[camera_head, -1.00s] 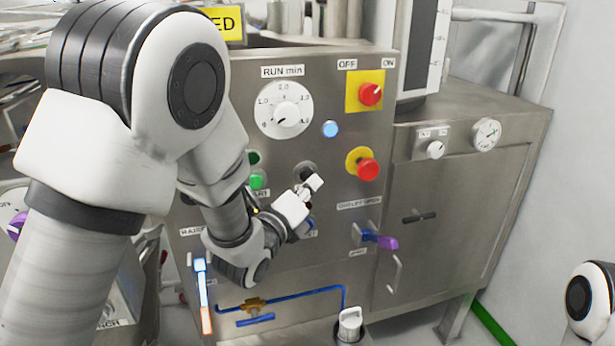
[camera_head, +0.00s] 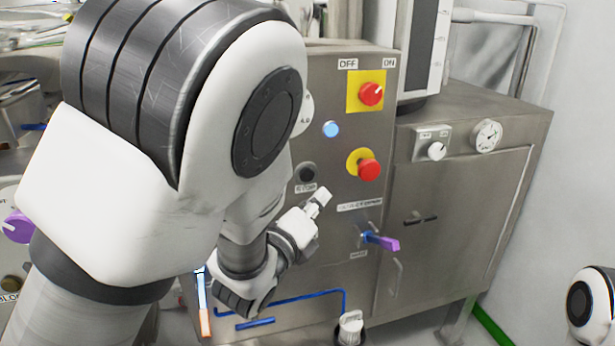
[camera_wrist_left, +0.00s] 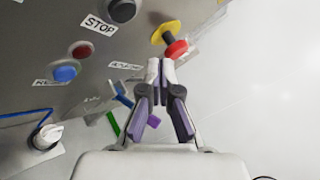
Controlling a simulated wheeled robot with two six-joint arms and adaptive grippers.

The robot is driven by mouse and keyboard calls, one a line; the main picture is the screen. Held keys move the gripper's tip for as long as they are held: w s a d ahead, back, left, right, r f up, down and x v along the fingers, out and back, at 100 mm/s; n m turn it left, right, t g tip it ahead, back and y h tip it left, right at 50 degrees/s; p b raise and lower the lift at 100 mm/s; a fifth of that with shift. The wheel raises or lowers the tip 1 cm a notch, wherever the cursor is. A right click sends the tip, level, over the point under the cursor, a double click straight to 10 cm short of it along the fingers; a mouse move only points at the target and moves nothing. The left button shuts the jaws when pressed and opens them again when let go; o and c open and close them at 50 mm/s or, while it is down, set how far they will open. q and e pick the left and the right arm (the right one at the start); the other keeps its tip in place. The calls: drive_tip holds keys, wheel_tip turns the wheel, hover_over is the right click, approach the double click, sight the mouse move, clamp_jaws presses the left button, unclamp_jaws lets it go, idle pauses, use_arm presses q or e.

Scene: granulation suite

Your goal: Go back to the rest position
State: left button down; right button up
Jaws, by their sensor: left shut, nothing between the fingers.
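My left gripper (camera_head: 322,195) is shut and empty in front of the steel control panel, below and right of the black STOP button (camera_head: 306,173). Its closed fingertips show in the left wrist view (camera_wrist_left: 161,63), apart from the panel as far as I can tell. My left arm covers much of the left part of the head view, hiding most of the dial and the buttons behind it. Part of my right arm shows at the lower right edge; its gripper is out of view.
The control panel (camera_head: 362,128) carries a red OFF/ON knob (camera_head: 371,94), a red mushroom button (camera_head: 368,169), a blue lamp (camera_head: 330,130) and a purple-handled lever (camera_head: 382,241).

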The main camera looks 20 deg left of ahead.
use_arm(q)
drive_tip(key=shift+f, duration=0.1)
idle(0.4)
drive_tip(key=s+a+f+n+g+y, duration=0.1)
drive_tip(key=s+a+f+n+g, duration=0.3)
drive_tip(key=f, duration=0.6)
drive_tip(key=s+f+n+g+y, duration=0.1)
drive_tip(key=s+f+n+g, duration=0.1)
drive_tip(key=f+n, duration=0.6)
drive_tip(key=s+a+f+n+g+y, duration=0.2)
drive_tip(key=s+a+f+n+g, duration=0.15)
drive_tip(key=f, duration=0.85)
drive_tip(key=s+a+f+n+g, duration=0.1)
drive_tip(key=s+f+n+g, duration=0.3)
drive_tip(key=s, duration=0.7)
drive_tip(key=s+a+f+n+g, duration=0.2)
drive_tip(key=s+f+n+g, duration=0.3)
drive_tip(key=s+f+n, duration=0.4)
wheel_tip(320, 180, down, 2)
drive_tip(key=s, duration=0.2)
drive_tip(key=shift+s+f, duration=0.25)
drive_tip(key=shift+s, duration=0.05)
drive_tip(key=shift+d+n, duration=0.1)
drive_tip(key=shift+n, duration=0.15)
